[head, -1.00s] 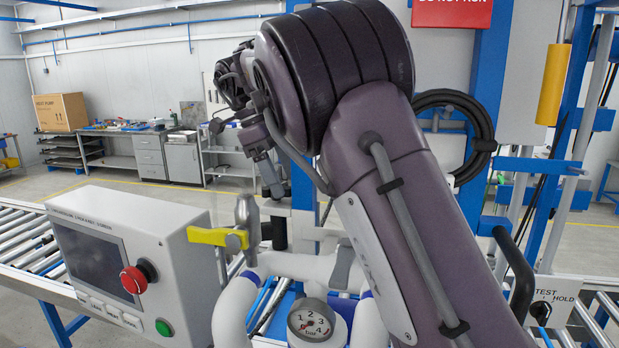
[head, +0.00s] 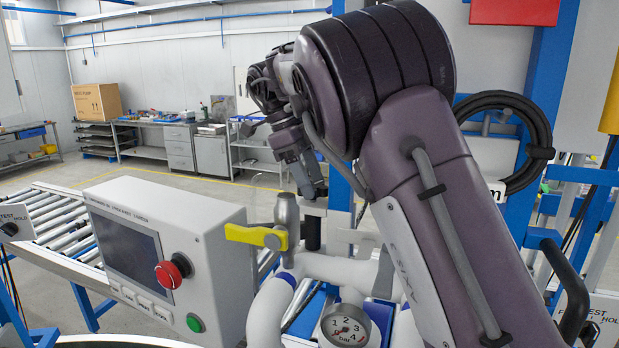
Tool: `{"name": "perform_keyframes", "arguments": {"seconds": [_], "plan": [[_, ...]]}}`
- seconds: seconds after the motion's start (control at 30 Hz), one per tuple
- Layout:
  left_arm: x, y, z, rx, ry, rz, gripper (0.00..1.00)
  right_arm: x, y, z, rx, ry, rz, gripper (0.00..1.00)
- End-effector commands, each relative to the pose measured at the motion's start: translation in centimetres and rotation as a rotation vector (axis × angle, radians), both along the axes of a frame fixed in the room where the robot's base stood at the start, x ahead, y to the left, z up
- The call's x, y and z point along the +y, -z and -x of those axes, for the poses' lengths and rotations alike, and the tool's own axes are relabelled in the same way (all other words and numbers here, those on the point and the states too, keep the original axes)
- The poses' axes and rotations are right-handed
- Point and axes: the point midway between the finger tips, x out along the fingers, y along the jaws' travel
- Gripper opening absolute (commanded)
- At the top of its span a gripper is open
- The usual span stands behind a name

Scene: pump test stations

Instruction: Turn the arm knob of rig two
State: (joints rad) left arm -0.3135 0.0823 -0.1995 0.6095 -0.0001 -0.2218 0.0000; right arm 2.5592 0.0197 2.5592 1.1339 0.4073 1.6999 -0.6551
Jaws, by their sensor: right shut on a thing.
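A knob box (head: 18,217) marked TEST and HOLD is cut off at the left edge, with a dark knob (head: 9,229) on it. A similar box (head: 605,308) is at the lower right, partly behind a black handle. I cannot read which is rig two. My right arm fills the middle and right. My right gripper (head: 314,190) points down above the white pipes, well apart from both boxes. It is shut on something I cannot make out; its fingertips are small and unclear. My left gripper is not in view.
A grey control panel (head: 215,265) with a screen and red button stands in front at left. A valve with a yellow lever (head: 257,237), white pipes (head: 340,268) and a gauge (head: 345,328) are beside it. A roller conveyor (head: 65,220) runs behind.

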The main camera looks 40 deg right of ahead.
Motion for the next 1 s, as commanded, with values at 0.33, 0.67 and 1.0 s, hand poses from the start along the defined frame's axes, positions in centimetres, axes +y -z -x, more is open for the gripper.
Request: {"name": "perform_keyframes", "arguments": {"seconds": [0.33, 0.67, 1.0], "plan": [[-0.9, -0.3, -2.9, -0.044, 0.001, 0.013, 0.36, 0.0, 0.1, 0.0, 0.003, -0.015, -0.001, 0.3], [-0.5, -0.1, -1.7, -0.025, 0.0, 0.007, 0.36, 0.1, 0.2, 0.0, 0.005, -0.091, -0.004, 0.3], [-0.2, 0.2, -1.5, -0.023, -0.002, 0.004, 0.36, 0.2, 0.2, 0.1, 0.005, -0.32, -0.004, 0.3]]}}
